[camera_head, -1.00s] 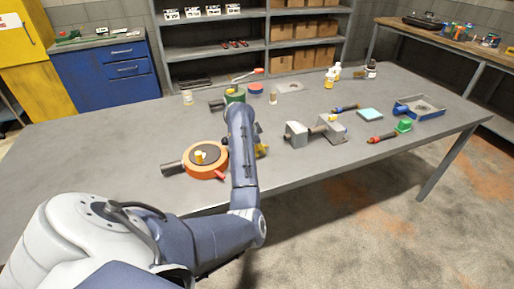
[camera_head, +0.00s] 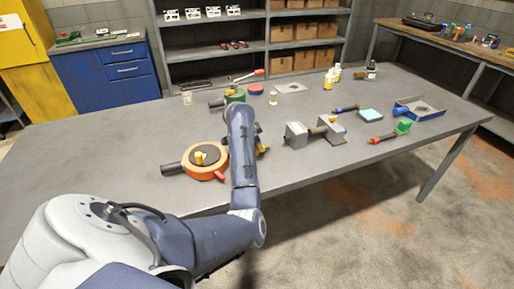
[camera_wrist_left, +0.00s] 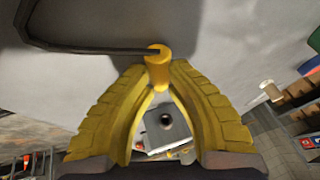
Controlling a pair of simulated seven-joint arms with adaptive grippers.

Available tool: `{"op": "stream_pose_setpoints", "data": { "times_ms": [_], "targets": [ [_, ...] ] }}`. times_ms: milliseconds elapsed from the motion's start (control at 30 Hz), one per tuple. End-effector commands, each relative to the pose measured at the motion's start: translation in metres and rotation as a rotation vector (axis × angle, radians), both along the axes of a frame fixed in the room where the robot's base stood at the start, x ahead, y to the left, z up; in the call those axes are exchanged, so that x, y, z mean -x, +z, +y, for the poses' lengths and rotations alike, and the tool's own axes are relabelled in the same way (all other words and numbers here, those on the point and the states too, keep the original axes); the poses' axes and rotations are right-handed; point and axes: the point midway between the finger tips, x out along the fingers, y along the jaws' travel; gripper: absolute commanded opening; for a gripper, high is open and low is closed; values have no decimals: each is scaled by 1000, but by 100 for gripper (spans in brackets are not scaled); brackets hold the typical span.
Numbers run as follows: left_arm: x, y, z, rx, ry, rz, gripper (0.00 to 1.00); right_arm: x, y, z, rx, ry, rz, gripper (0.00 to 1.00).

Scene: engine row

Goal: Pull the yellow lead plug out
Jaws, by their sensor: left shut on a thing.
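The yellow lead plug (camera_wrist_left: 157,70) shows in the left wrist view as a small yellow cylinder with a thin dark lead (camera_wrist_left: 100,49) running from it to the left. My left gripper (camera_wrist_left: 158,82) has yellow ribbed fingers, and their tips are closed on the plug. Between the fingers, beyond the plug, a grey block with a dark round hole (camera_wrist_left: 166,121) shows. I cannot tell how far the plug is from it. In the head view my left gripper (camera_head: 262,149) is mostly hidden behind my forearm, and only a bit of yellow shows. My right gripper is not in view.
An orange round part with a dark top (camera_head: 205,172) lies left of my forearm on the grey table (camera_head: 100,140). Grey blocks with a shaft (camera_head: 298,134) stand to the right. The table's left side is clear.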

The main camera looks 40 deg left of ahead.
Motion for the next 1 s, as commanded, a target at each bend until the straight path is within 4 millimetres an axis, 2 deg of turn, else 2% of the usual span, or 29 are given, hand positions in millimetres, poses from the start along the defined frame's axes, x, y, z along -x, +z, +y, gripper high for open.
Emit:
{"op": "stream_pose_setpoints", "data": {
  "times_ms": [367, 1000],
  "targets": [
    [1, -1, 0, 1, 0, 8, 0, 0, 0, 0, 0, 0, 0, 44],
    [0, 43, 0, 2, 0, 2, 0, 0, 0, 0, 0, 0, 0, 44]
  ]
}}
